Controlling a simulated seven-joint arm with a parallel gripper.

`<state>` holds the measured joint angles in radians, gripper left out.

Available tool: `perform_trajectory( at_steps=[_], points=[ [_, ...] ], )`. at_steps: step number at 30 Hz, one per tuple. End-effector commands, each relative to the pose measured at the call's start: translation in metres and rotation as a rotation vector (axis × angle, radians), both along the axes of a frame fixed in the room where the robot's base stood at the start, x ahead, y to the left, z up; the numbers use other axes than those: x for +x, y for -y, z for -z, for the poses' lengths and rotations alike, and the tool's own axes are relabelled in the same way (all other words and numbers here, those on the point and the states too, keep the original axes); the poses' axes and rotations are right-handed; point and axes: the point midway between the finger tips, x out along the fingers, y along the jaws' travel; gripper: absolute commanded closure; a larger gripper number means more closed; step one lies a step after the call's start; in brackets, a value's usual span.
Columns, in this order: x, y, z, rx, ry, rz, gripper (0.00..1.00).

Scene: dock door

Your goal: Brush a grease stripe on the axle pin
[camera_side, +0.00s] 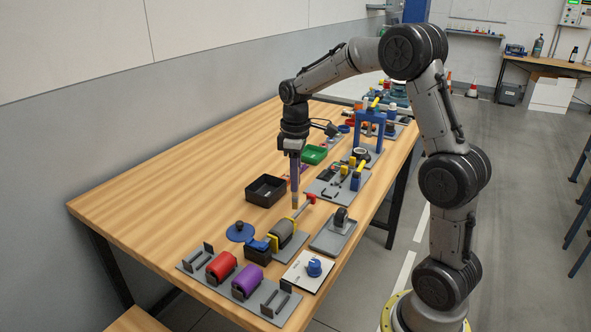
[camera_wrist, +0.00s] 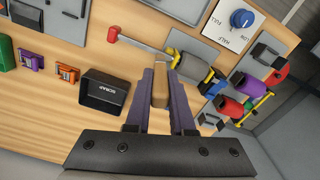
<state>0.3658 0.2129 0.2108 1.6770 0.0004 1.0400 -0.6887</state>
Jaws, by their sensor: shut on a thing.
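My gripper (camera_side: 295,178) points down above the wooden bench, near the middle of its near half. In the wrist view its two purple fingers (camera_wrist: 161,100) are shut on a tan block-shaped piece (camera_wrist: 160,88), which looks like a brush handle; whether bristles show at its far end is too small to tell. The cylinder also shows in the wrist view (camera_wrist: 193,68), just beyond the fingers. I cannot tell for sure which part is the axle pin.
A black scrap bin (camera_side: 266,190) stands left of the gripper. Red (camera_side: 221,266) and purple (camera_side: 247,282) rolls lie on a rack in front, beside a blue dial (camera_side: 314,268). The bench's left side is clear.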

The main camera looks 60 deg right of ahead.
Motion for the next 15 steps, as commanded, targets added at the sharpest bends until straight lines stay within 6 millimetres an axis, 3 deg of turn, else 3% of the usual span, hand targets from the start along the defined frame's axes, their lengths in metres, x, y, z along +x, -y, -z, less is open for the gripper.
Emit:
perform_trajectory(
  at_steps=[5,15],
  points=[
    [-0.001,0.0,0.022,0.001,-0.003,0.0,1.0],
    [0.0,0.034,0.021,0.0,0.0,0.002,1.0]
  ],
)
